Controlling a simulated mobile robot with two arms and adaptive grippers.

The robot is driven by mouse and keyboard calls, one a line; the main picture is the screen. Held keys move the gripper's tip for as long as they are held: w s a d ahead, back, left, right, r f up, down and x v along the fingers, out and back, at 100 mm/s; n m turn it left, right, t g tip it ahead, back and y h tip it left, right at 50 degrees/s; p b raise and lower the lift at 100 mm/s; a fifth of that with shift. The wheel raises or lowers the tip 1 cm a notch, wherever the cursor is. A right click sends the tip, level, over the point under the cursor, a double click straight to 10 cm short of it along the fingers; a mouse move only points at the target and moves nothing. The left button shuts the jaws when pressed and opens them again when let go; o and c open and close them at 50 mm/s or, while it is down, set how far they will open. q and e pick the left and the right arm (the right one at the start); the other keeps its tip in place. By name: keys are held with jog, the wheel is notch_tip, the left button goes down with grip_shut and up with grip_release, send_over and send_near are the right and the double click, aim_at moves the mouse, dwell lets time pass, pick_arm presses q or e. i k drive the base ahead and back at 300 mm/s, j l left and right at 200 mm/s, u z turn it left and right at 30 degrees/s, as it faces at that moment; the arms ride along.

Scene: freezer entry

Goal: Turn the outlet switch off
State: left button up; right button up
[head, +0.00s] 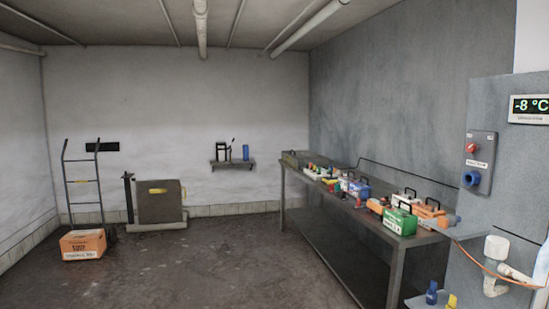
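The outlet unit (480,161) is a grey box on the grey wall panel at the right. Its red switch knob (472,148) sits near the top, above a small white label (476,163). A round blue socket (471,179) sticks out below the label. The knob is too small to tell which way it is turned.
A temperature display (529,109) reads -8 °C beside the outlet. A long workbench (398,262) with cases and tools runs along the right wall. A hand truck (83,185) and orange box (83,244) stand left. Mid-floor is clear.

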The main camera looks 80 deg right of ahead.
aim_at(470, 146)
jog(key=z, duration=4)
jog(key=i+j+z, duration=0.1)
jog(key=i+j, duration=0.15)
jog(key=i+j+z, duration=0.1)
jog(key=i+j, duration=0.15)
jog(key=j, duration=0.25)
jog(key=i+j+z, duration=0.1)
jog(key=i+j, duration=0.15)
jog(key=j, duration=0.15)
jog(key=i+j+z, duration=0.1)
jog(key=j, duration=0.3)
jog(key=i, duration=0.1)
